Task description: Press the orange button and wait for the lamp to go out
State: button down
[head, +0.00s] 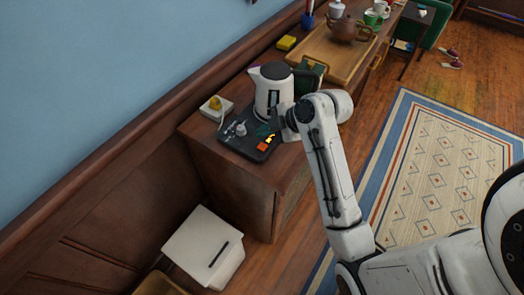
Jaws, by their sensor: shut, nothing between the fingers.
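A dark panel (233,140) lies on the near end of the wooden desk, below the white kettle. An orange button (262,147) sits near its right front edge, with a small yellow part (270,139) just behind it. My gripper (272,126) is over the right side of the panel, close behind the orange button. It is shut and empty; whether it touches anything is too small to tell. A yellow dome on a white base (216,104) stands behind the panel at left; I cannot tell if it is the lamp or whether it is lit.
A white kettle (268,88) and a dark green box (308,77) stand right behind my gripper. A wooden tray (312,56) with a brown teapot (348,28) lies farther back. A white bin (205,245) stands on the floor in front of the desk.

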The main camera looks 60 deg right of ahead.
aim_at(265, 147)
jog(key=shift+f+b, duration=0.65)
jog(key=shift+f, duration=0.9)
dwell(0.8)
jog(key=shift+f, duration=0.4)
jog(key=shift+f+b, duration=0.5)
dwell(0.6)
jog(key=shift+r, duration=0.1)
jog(key=shift+r+p, duration=0.85)
notch_tip(265, 147, up, 5)
jog(key=p, duration=0.4)
